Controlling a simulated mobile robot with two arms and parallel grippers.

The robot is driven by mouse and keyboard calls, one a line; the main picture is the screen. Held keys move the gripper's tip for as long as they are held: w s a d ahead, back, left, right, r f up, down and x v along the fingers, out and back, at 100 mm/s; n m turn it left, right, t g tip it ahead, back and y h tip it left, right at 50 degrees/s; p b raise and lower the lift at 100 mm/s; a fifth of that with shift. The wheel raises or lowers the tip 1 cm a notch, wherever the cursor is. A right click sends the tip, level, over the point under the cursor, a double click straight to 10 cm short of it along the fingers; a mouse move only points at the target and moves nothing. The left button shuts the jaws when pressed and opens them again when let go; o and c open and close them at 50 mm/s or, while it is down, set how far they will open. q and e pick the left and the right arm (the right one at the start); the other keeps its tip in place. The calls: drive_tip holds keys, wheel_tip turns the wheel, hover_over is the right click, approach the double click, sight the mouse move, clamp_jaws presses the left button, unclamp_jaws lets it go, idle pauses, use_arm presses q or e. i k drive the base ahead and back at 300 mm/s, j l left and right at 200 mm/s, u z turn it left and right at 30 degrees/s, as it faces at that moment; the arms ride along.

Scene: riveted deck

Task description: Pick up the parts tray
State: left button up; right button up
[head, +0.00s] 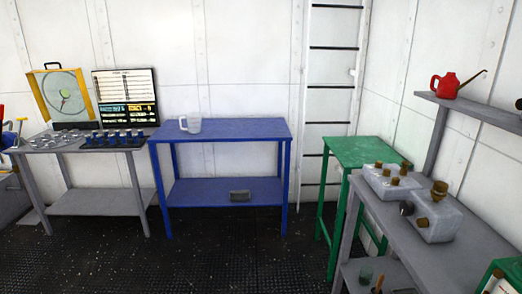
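No object is clearly identifiable as the parts tray. A flat grey piece with several round hollows (48,140) lies on the grey table (92,201) at the left. Beside it, a dark rack with several blue pieces (97,143) stands on the same table. Neither of my grippers is in view.
A green table (360,151) stands right of the ladder (332,47). A grey bench (453,255) at the right holds containers with brown caps (436,222). The dark floor (190,265) ahead is clear.

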sight(235, 195)
drive_tip(key=i, duration=2.2)
